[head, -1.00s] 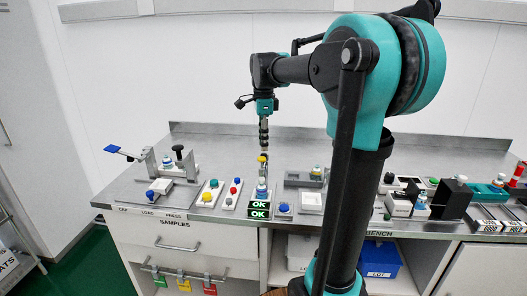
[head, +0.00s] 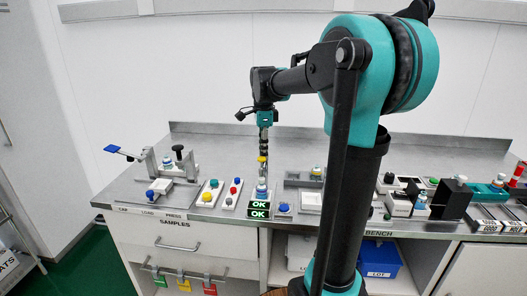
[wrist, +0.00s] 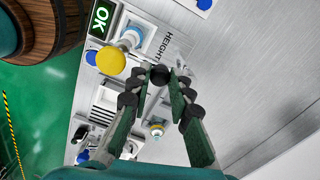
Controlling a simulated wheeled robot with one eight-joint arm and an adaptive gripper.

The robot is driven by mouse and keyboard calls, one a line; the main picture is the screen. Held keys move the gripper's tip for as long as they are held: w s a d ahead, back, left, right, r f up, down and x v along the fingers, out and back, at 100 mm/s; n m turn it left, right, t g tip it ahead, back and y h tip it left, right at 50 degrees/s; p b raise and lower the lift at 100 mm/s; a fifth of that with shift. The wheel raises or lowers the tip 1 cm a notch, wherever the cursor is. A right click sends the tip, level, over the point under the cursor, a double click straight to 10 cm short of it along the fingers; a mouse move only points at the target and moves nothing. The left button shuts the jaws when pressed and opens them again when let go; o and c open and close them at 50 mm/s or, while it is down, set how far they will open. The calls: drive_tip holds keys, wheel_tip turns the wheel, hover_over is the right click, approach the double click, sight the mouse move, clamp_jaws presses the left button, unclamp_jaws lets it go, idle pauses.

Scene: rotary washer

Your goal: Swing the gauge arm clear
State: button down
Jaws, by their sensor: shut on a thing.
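My gripper (wrist: 164,77) points down over the height gauge station, and its two fingers are closed on a black round knob (wrist: 160,75), which I take to be the gauge arm's handle. That yellow top (wrist: 111,61) sits left of the fingers in the wrist view, next to a blue and white piece (wrist: 130,38). The rest of the gauge arm is mostly hidden by the fingers.
Lit OK displays (head: 258,205) stand at the bench front below the gauge. Button panels (head: 210,192) and a lever press (head: 172,165) are to the left. A grey fixture (head: 305,179) is to the right. The metal bench behind is clear.

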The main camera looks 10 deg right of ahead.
idle(0.4)
drive_tip(key=shift+w+d+n, duration=0.2)
drive_tip(key=shift+d+n, duration=0.6)
drive_tip(key=shift+n, duration=1.35)
drive_tip(key=shift+w+d+n, duration=0.15)
drive_tip(key=shift+d+n, duration=0.6)
drive_tip(key=shift+n, duration=1.45)
drive_tip(key=shift+w+d+n, duration=0.2)
drive_tip(key=shift+d+n, duration=0.6)
drive_tip(key=shift+n, duration=1.35)
drive_tip(key=c, duration=1.6)
unclamp_jaws()
drive_tip(key=shift+c, duration=0.2)
drive_tip(key=shift+r, duration=0.1)
wheel_tip(320, 180, up, 12)
